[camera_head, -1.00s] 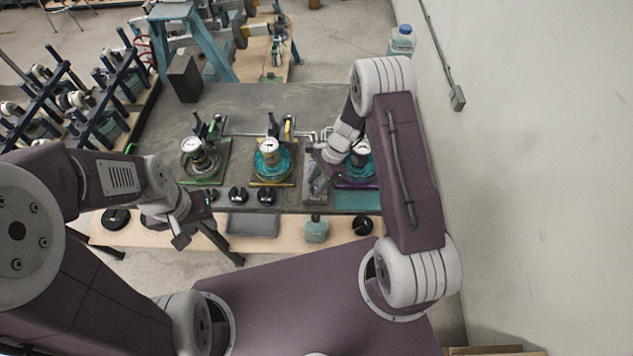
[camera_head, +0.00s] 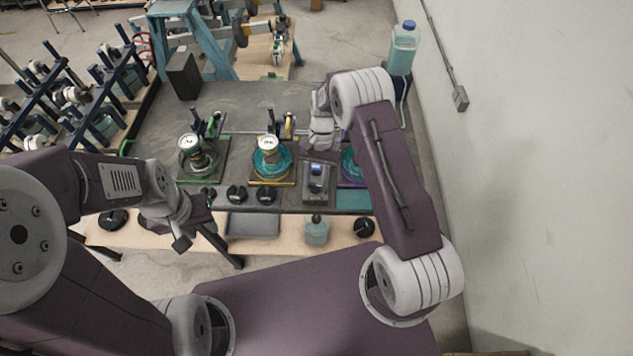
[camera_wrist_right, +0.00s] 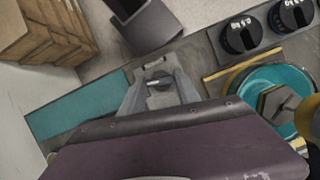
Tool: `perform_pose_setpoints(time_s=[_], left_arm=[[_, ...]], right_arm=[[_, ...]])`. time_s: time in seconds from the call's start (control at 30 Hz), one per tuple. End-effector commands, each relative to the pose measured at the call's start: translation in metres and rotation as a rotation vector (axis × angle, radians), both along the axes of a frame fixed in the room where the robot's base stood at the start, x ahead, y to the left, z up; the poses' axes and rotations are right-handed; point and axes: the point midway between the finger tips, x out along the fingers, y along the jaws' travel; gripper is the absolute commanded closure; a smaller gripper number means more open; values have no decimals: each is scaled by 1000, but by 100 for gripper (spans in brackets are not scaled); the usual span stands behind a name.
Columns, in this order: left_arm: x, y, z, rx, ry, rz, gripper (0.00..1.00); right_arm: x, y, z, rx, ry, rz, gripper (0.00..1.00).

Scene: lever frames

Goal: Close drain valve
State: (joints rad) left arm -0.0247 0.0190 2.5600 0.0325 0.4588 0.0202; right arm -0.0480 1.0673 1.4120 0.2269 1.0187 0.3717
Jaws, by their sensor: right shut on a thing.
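My right gripper (camera_head: 316,182) is over the grey plate (camera_head: 318,200) between the yellow-edged and purple-edged stations. In the right wrist view, the right gripper's two grey fingers (camera_wrist_right: 160,85) close around a small dark grey fitting (camera_wrist_right: 160,81) that sits on the grey plate (camera_wrist_right: 153,68). The fitting looks like the drain valve's handle, but the fingers hide part of it and its turn angle is unclear. My left gripper (camera_head: 190,226) hangs left of the stations, near the table's front edge, away from the valve; its jaws are too small to judge.
Gauges on the green-edged station (camera_head: 188,142) and yellow-edged station (camera_head: 267,143) stand left of my right gripper. Black dials (camera_head: 237,193) sit at the table's front edge. A teal mat (camera_head: 353,200) lies to the right. A jug (camera_head: 403,48) stands by the wall.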

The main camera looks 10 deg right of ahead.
Motion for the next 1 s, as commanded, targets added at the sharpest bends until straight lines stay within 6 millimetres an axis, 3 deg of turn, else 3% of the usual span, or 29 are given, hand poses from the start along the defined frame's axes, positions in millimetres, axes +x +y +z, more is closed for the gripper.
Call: perform_pose_setpoints(time_s=[0.4, 0.97, 1.0], left_arm=[[0, 0, -8, 0, 0, 0, 64], [0, 0, -8, 0, 0, 0, 64], [0, 0, -8, 0, 0, 0, 64]], right_arm=[[1, 1, 0, 0, -2, 186, 100], [1, 1, 1, 1, -2, 216, 100], [1, 1, 1, 1, -2, 216, 59]])
